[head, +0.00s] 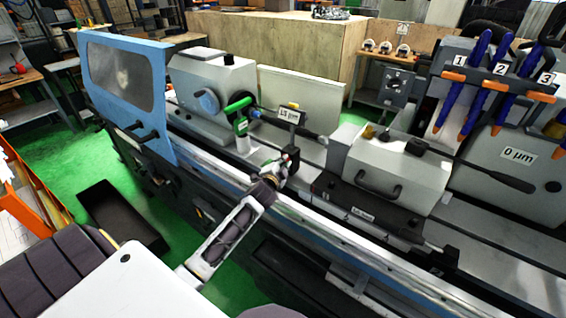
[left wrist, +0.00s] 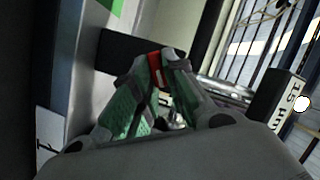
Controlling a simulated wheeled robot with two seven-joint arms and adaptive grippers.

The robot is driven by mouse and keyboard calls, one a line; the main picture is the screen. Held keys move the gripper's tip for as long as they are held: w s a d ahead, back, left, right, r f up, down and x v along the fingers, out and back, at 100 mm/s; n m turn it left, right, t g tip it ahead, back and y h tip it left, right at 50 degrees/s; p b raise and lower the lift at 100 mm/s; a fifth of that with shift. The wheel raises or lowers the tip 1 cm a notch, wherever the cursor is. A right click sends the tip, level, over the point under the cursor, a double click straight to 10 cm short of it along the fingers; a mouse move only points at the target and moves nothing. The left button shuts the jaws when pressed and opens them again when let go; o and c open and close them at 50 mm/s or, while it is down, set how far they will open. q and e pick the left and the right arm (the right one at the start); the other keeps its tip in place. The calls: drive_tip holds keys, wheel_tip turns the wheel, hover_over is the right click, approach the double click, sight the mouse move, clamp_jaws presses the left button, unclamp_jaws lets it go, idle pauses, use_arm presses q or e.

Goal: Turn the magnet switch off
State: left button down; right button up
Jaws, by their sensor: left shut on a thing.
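My left gripper (head: 289,158) is at the front edge of the grinder, just below the green-topped piece and the labelled block. In the left wrist view the two green-padded fingertips (left wrist: 162,58) come together on a small red piece (left wrist: 155,66). This red piece appears to be part of the magnet switch. A dark bar (left wrist: 125,47) lies just behind the fingertips; I cannot tell whether it belongs to the switch. The fingers hide most of what they hold. In the head view the switch is too small and covered to make out. My right gripper is not in view.
The grinder bed (head: 350,255) runs across the front. A green-topped white piece (head: 241,125) and a labelled block (head: 289,115) stand close behind the left gripper. A grey unit with a handle (head: 390,170) is to the right. A blue-framed door (head: 128,90) stands at left.

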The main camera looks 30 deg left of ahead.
use_arm(q)
drive_tip(key=shift+s+a+f+n+g+h, duration=0.1)
drive_tip(key=shift+a+n+g+h, duration=0.15)
drive_tip(key=shift+n+h, duration=0.85)
drive_tip(key=shift+s+a+f+n+g+h, duration=0.1)
drive_tip(key=shift+a+n+g+h, duration=0.3)
drive_tip(key=shift+n, duration=1.15)
drive_tip(key=shift+f+n+g+h, duration=0.1)
drive_tip(key=shift+n+g+h, duration=0.05)
drive_tip(key=shift+n+h, duration=1.05)
drive_tip(key=shift+n, duration=0.25)
drive_tip(key=shift+d, duration=0.1)
drive_tip(key=c, duration=1.5)
unclamp_jaws()
drive_tip(key=shift+o, duration=0.3)
drive_tip(key=shift+w+r, duration=0.15)
drive_tip(key=shift+w, duration=0.05)
drive_tip(key=shift+v, duration=6)
